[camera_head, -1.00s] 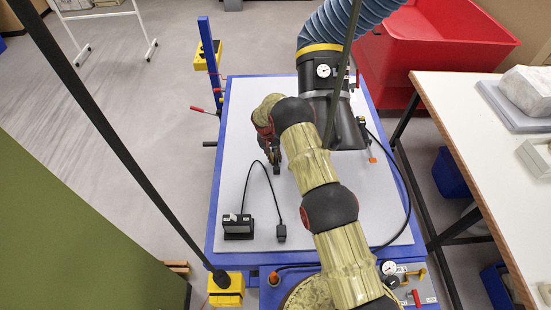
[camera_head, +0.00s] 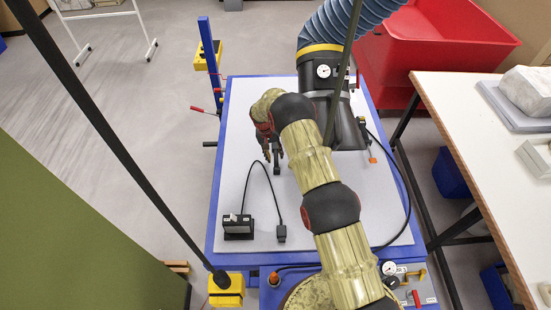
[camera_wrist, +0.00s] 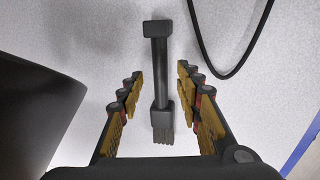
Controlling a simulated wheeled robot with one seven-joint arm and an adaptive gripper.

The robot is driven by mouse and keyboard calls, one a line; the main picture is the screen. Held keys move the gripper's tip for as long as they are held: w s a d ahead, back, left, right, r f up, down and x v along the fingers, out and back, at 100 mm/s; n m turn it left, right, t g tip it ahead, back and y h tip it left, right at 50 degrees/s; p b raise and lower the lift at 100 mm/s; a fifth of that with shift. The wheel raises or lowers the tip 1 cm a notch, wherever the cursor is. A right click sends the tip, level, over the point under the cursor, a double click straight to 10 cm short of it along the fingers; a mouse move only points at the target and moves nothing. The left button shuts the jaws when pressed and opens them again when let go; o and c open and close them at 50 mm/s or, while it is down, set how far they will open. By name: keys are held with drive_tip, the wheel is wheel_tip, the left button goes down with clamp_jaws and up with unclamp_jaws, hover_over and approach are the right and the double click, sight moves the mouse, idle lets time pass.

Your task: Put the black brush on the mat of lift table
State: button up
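The black brush (camera_wrist: 160,75) lies on the pale grey mat (camera_wrist: 95,35) in the wrist view, its grey-brown bristles toward my gripper's palm. My gripper (camera_wrist: 160,84) is open, with one finger on each side of the brush and a visible gap to both. In the head view, my gripper (camera_head: 268,155) is low over the upper middle of the mat (camera_head: 320,225) on the blue-framed lift table (camera_head: 212,222). The brush (camera_head: 277,162) shows there only as a small dark shape beside the fingers, partly hidden.
A black box (camera_head: 238,228) with a looped cable stands at the mat's lower left. A black extraction hood (camera_head: 345,128) on a blue hose stands at the upper right, close to my arm. A white bench (camera_head: 480,150) and red bin (camera_head: 430,50) are right of the table.

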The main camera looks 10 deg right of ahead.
drive_tip(key=s+r+t, duration=0.1)
drive_tip(key=s+r, duration=0.1)
drive_tip(key=r, duration=1.3)
drive_tip(key=s+r, duration=0.3)
drive_tip(key=r, duration=1.1)
drive_tip(key=s+r+t+y, duration=0.1)
drive_tip(key=s+r+t, duration=0.1)
drive_tip(key=s+r, duration=0.95)
drive_tip(key=s+d+r+n+t, duration=0.1)
drive_tip(key=s+r, duration=0.9)
drive_tip(key=s, duration=0.4)
drive_tip(key=s+n+t+y, duration=0.1)
drive_tip(key=s+t, duration=0.1)
drive_tip(key=s, duration=1.4)
drive_tip(key=shift+d+f, duration=0.15)
drive_tip(key=shift+f, duration=0.25)
